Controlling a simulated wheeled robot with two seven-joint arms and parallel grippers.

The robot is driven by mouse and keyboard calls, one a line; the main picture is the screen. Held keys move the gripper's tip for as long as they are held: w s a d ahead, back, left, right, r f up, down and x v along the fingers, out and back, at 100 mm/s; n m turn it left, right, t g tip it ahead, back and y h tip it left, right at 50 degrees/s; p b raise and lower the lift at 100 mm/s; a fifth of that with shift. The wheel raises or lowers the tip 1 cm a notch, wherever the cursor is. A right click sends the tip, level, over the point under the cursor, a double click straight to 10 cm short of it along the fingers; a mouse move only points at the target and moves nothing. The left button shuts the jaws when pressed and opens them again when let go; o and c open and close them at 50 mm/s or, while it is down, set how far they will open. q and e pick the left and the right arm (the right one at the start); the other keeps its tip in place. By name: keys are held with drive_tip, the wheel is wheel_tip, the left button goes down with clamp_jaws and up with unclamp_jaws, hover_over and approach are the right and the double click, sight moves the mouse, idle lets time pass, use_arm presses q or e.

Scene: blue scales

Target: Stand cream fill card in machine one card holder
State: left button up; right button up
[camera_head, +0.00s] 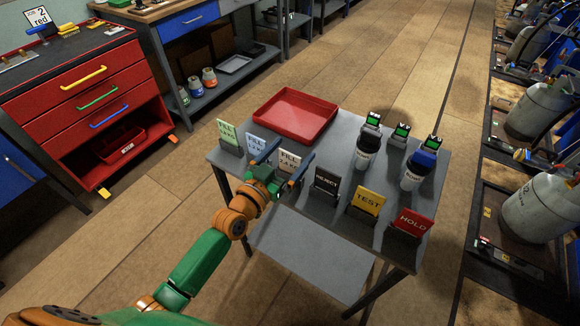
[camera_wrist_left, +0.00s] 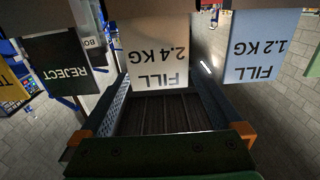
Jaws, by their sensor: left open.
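The cream fill card (camera_head: 290,159), marked FILL 2.4 KG, stands upright in a dark base on the small grey table. It also shows upside down in the left wrist view (camera_wrist_left: 155,50). My left gripper (camera_head: 283,163) is open, with one finger toward each side of the card. In the left wrist view the card's lower part lies between the open fingers (camera_wrist_left: 162,95); I cannot tell whether they touch it. My right gripper is not in view. Gas-cylinder machines (camera_head: 535,208) stand at the right; I cannot tell which is machine one or make out its card holder.
Beside the cream card stand a blue fill card (camera_head: 257,143), a green card (camera_head: 228,134), a black REJECT card (camera_head: 326,183), a yellow TEST card (camera_head: 368,202) and a red HOLD card (camera_head: 412,221). Floor separates the table and machines.

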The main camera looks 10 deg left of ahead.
use_arm(q)
clamp_jaws()
